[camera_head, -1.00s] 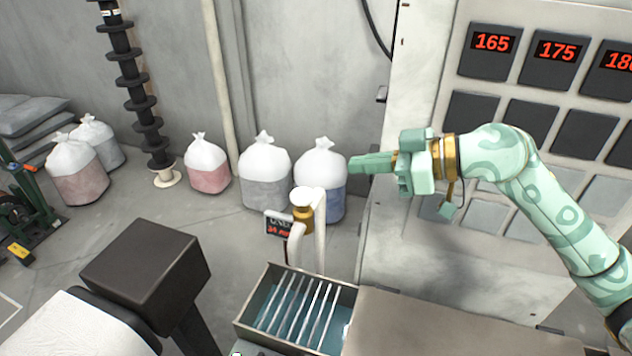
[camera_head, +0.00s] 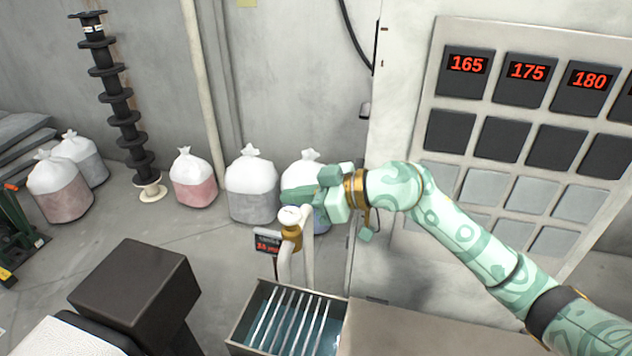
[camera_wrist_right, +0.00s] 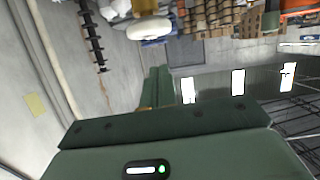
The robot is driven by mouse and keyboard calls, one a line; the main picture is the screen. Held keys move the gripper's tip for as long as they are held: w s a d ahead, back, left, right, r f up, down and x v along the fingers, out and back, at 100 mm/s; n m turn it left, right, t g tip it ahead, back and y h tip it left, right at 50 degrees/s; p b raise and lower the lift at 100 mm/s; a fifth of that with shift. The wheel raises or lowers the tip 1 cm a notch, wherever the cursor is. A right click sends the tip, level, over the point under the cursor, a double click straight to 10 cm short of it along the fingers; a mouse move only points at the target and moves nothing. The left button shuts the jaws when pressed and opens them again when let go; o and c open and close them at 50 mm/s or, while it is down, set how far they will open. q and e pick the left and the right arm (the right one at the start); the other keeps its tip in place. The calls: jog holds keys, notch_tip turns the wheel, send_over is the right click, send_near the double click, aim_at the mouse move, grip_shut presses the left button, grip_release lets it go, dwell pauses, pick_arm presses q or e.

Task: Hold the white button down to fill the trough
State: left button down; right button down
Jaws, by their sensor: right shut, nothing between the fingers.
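The white button (camera_head: 290,215) is the round cap on a brass-collared pipe above the trough. The trough (camera_head: 241,325) is an open metal box with several pale rods across it and bluish liquid below them. My right gripper (camera_head: 284,198) is shut and empty, its fingertips pointing left just above the button in the picture. I cannot tell whether they touch it. In the right wrist view the shut green fingers (camera_wrist_right: 158,86) point up the picture. My left gripper is not in view.
A small display (camera_head: 268,243) with red characters stands beside the pipe. Several tied bags (camera_head: 251,185) stand along the wall behind. A panel (camera_head: 430,120) with red-number displays is at the right. A flat brown top (camera_head: 430,330) adjoins the trough.

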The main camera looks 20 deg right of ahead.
aim_at(299, 217)
jog(key=shift+s+d+f, duration=0.1)
jog(key=shift+f, duration=0.6)
jog(key=shift+s+d+f, duration=0.1)
jog(key=shift+f, duration=0.55)
jog(key=shift+w, duration=0.1)
jog(key=shift+f+p, duration=0.4)
jog(key=shift+p, duration=0.45)
jog(key=shift+f, duration=0.55)
jog(key=shift+s+f, duration=0.2)
jog(key=shift+f, duration=0.1)
dwell(0.6)
dwell(3.7)
